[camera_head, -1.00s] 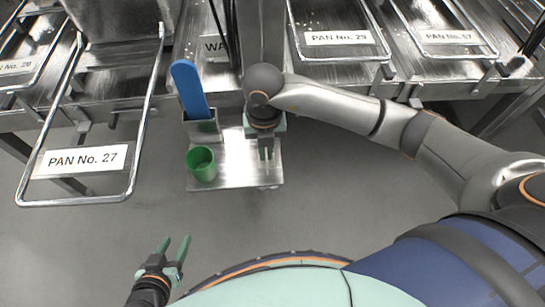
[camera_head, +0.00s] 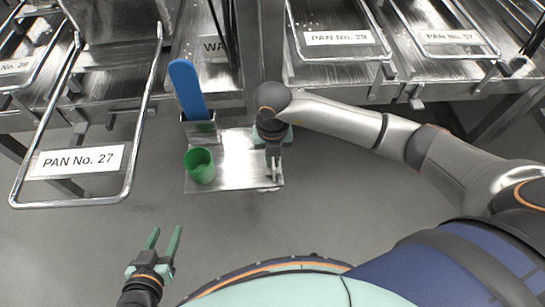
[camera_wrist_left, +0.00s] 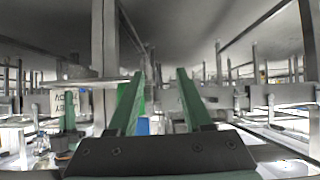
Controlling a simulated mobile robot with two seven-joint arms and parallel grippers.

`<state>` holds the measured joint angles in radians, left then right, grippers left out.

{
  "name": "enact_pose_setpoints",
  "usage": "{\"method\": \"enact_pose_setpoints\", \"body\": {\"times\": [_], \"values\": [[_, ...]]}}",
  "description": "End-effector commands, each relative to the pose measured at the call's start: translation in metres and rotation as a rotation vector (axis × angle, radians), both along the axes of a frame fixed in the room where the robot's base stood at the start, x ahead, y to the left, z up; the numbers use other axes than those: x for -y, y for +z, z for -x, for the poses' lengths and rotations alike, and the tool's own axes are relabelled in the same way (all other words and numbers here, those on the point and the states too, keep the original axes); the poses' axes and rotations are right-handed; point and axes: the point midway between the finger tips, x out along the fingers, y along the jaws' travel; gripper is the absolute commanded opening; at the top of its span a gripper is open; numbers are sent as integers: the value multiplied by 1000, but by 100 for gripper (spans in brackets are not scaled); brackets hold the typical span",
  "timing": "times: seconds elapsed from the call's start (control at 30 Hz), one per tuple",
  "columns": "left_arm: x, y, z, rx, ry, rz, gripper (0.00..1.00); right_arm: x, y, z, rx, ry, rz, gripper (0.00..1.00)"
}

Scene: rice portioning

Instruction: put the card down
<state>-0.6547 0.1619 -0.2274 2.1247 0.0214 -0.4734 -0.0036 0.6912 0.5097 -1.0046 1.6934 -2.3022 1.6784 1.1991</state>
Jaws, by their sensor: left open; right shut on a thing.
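My right gripper (camera_head: 274,170) is low over the right part of a small metal shelf (camera_head: 235,175). It is shut on the card, which is hardly visible; only a thin pale edge shows at the fingertips. I cannot tell whether the card touches the shelf. My left gripper (camera_head: 162,242) is open and empty over the floor at the lower left. Its two green fingers also show spread apart in the left wrist view (camera_wrist_left: 160,78).
A green cup (camera_head: 200,166) stands on the shelf's left side. Behind it a blue paddle (camera_head: 187,88) stands in a metal holder (camera_head: 201,132). A wire frame labelled PAN No. 27 (camera_head: 117,190) juts out at left. The shelf between cup and right gripper is bare.

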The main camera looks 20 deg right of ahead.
Motion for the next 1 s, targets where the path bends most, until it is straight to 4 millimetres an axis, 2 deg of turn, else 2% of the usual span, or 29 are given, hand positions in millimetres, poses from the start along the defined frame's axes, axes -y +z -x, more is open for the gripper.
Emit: {"method": "enact_pose_setpoints", "body": {"times": [0.2,0.23,0.47,0.87,1.0], "values": [[0,5,-4,28,-1,2,50,0,-2,0,0,0,0,0],[0,7,-5,31,0,2,50,0,-2,0,0,0,0,9],[0,7,-5,32,0,1,50,0,-2,0,0,0,0,34],[0,5,-2,9,0,2,50,0,2,0,0,0,0,35],[2,-24,23,-126,2,0,50,0,22,-1,2,2,-1,35]]}}
